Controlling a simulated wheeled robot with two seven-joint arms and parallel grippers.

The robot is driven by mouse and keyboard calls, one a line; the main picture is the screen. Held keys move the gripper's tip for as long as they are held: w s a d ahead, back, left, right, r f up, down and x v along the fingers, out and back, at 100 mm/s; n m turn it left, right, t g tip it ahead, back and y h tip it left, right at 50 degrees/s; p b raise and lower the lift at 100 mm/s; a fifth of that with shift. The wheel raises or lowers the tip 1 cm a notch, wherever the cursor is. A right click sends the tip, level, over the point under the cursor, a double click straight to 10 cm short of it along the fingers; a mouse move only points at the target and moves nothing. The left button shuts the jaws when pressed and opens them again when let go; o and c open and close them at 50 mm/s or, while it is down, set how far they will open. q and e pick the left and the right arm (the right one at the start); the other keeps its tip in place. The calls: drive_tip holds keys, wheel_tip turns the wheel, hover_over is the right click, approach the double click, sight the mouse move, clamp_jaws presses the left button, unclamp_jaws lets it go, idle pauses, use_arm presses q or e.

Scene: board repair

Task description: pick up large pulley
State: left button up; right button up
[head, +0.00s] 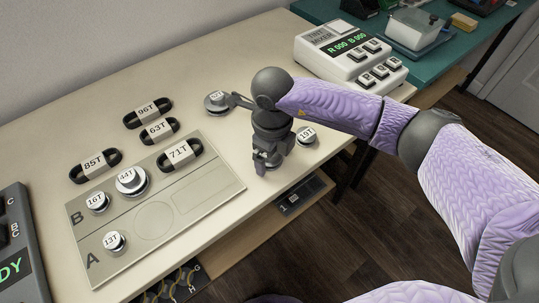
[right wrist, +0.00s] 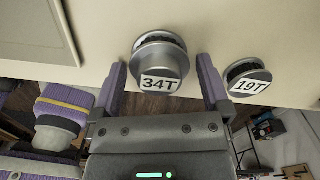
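A silver pulley labelled 34T (right wrist: 160,58) stands on the table between the fingers of my right gripper (right wrist: 163,85) in the right wrist view. Both fingers are open, with a visible gap on each side of the pulley. In the head view my right gripper (head: 265,163) points down at the table near its front edge and hides most or all of the 34T pulley. A smaller pulley labelled 19T (right wrist: 248,78) stands to its right; it also shows in the head view (head: 306,136). Another pulley (head: 216,102) stands farther back, its label partly unreadable. My left gripper is not in view.
A board marked A and B (head: 215,185) holds pulleys 16T (head: 97,202), 44T (head: 131,181) and 13T (head: 114,241). Several belts lie on and behind it, including 71T (head: 180,155). The front edge drops to the floor.

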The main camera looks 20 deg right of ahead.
drive_tip(key=c, duration=1.1)
drive_tip(key=shift+o, duration=0.2)
drive_tip(key=shift+r, duration=0.15)
